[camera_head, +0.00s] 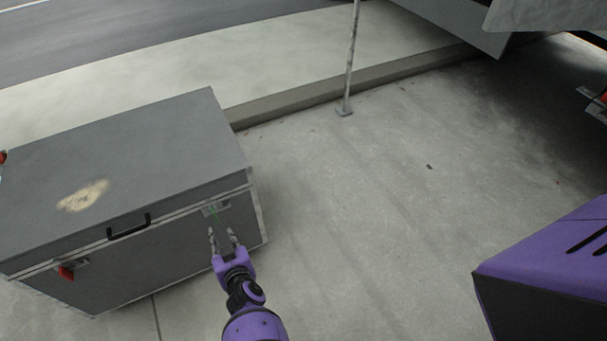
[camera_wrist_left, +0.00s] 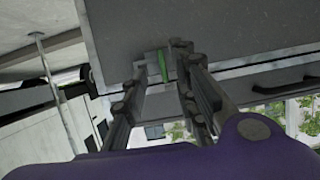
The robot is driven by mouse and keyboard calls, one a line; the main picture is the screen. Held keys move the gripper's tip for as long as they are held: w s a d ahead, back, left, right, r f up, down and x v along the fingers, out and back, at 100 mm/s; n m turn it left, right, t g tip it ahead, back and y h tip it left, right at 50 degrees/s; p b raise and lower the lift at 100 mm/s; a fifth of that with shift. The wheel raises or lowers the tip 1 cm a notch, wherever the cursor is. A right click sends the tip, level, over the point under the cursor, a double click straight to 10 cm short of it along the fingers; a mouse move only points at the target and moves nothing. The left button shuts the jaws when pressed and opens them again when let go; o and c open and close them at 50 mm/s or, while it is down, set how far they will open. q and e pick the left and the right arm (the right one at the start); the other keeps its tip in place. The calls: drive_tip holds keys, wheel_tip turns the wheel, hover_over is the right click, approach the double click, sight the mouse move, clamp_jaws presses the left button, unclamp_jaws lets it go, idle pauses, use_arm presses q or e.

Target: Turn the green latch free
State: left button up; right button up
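The green latch (camera_head: 213,211) is a small, thin green piece on a metal plate near the right end of the front face of a grey case (camera_head: 160,255). My left gripper (camera_head: 222,234) is just in front of it, fingers spread and pointing at the plate. In the left wrist view the green latch (camera_wrist_left: 163,66) stands between the two open fingertips (camera_wrist_left: 158,65), close to the right finger. I cannot tell whether that finger touches it. My right gripper is not in view.
The case has a black handle (camera_head: 129,227) in the middle and a red latch (camera_head: 66,272) on the left. A thin pole (camera_head: 350,60) stands on the pavement behind. The concrete floor (camera_head: 370,220) right of the case is clear.

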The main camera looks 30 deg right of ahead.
use_arm(q)
drive_tip(key=s, duration=0.6)
idle(0.3)
